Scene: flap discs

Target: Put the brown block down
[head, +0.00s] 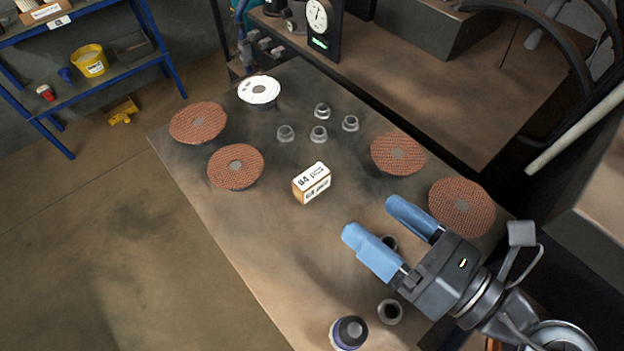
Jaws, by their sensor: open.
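A small block-shaped box (311,184) with brown sides and white printed labels sits on the brown table, near its middle. My gripper (378,221) is open, with its two blue fingertips pointing up and left toward the box. There is a clear gap between the fingertips and the box. Nothing shows between the fingers except a grey ring-like part (389,243) on the table, partly hidden by the gripper.
Several reddish-brown flap discs (235,166) lie on the table (262,225), plus one white-faced disc (259,91). Several grey collars (319,133) stand behind the box. A dark-and-white round container (348,333) stands at the front edge. The table's left front is clear.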

